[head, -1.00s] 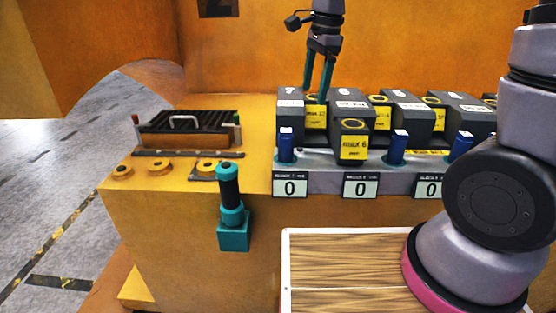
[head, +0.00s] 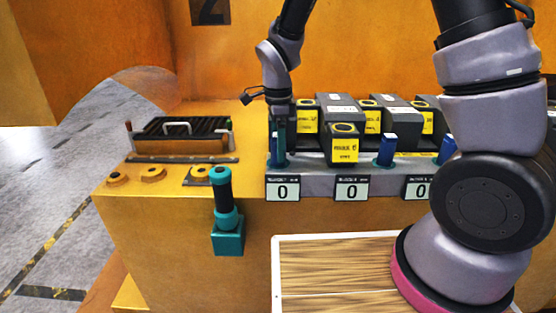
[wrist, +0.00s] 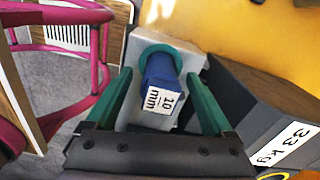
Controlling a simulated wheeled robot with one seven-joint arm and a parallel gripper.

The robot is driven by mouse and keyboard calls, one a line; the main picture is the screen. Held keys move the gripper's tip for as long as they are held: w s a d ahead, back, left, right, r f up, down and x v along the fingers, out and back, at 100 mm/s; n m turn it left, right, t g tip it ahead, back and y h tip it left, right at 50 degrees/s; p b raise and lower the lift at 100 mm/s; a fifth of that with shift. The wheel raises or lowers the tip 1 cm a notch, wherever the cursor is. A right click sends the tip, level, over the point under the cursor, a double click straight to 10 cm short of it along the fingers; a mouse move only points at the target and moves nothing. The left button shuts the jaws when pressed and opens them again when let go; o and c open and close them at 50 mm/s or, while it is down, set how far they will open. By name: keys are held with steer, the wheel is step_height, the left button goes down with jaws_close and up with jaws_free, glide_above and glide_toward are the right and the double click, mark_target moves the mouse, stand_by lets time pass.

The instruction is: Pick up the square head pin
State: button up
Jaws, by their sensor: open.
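A blue pin (wrist: 162,72) with a square-looking head and a white "10 mm" label stands in a teal ring (wrist: 172,52) on a grey block in the wrist view. My gripper (wrist: 160,82) is open, with one teal finger on each side of this pin and visible space beside it. In the head view my gripper (head: 279,150) is down at the left end of the block row, largely covering that pin. More blue pins, a middle one (head: 387,150) and a right one (head: 447,149), stand farther right. Their head shapes are unclear.
Dark weight blocks (head: 343,150) with yellow labels stand close right of my gripper; one reads "33 kg" in the wrist view (wrist: 265,120). A black-and-teal handle (head: 226,205) is on the counter's front face. A ribbed tray (head: 180,146) sits left.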

step_height(320, 180, down, 3)
steer(key=shift+r, duration=0.2)
jaws_close()
steer(key=shift+w, duration=0.1)
steer(key=shift+r, duration=0.1)
step_height(320, 180, up, 20)
stand_by(0.7)
